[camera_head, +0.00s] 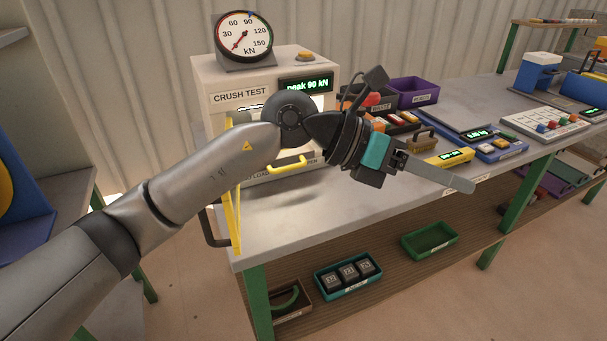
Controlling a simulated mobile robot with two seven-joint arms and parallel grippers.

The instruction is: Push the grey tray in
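The press, marked CRUSH TEST (240,97), stands at the back left of the bench. My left gripper (435,174) is in front of and to the right of the press, above the bench, pointing right and apart from the handle. Its finger opening is not clear. My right gripper is out of view.
A yellow-framed guard (233,200) with a dark handle stands out at the press's left. The front bench top (300,220) is clear.

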